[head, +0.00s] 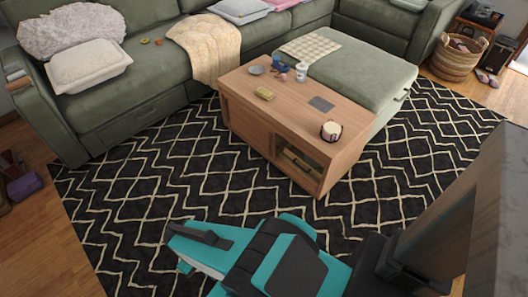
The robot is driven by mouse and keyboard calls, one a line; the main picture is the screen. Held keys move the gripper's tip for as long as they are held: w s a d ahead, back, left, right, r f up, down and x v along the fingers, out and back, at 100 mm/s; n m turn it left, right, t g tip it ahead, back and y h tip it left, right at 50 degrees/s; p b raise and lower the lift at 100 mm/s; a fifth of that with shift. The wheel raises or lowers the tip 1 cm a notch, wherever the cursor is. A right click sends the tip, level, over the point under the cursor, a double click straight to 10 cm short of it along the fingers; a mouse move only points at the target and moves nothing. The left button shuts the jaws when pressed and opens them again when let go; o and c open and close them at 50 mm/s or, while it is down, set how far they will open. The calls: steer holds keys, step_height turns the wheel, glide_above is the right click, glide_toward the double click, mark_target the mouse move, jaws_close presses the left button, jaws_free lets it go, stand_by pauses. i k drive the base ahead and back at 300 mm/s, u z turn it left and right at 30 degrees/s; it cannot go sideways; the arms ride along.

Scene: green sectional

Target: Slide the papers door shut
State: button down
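The wooden coffee table (247,84) stands on the patterned rug in the head view. Its long left side is a plain wood panel (248,128). To the right on the same side is an open compartment (299,165) with something pale inside, too small to make out. I cannot tell which panel is the papers door or how far it slides. My teal and black arm crosses the bottom, well short of the table and apart from it. Its left end, apparently my gripper (190,244), points left over the rug. Its finger opening cannot be made out, and I see nothing held.
A green sofa (150,75) runs behind the table, and a green ottoman (365,75) adjoins its right. Small items, including a candle-like jar (331,131), sit on the tabletop. Bare rug (190,170) lies before the table. A large dark-topped wooden piece (440,215) blocks the near right.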

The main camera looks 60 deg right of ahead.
mark_target(262, 136)
steer(key=i, duration=0.85)
steer(key=u, duration=0.05)
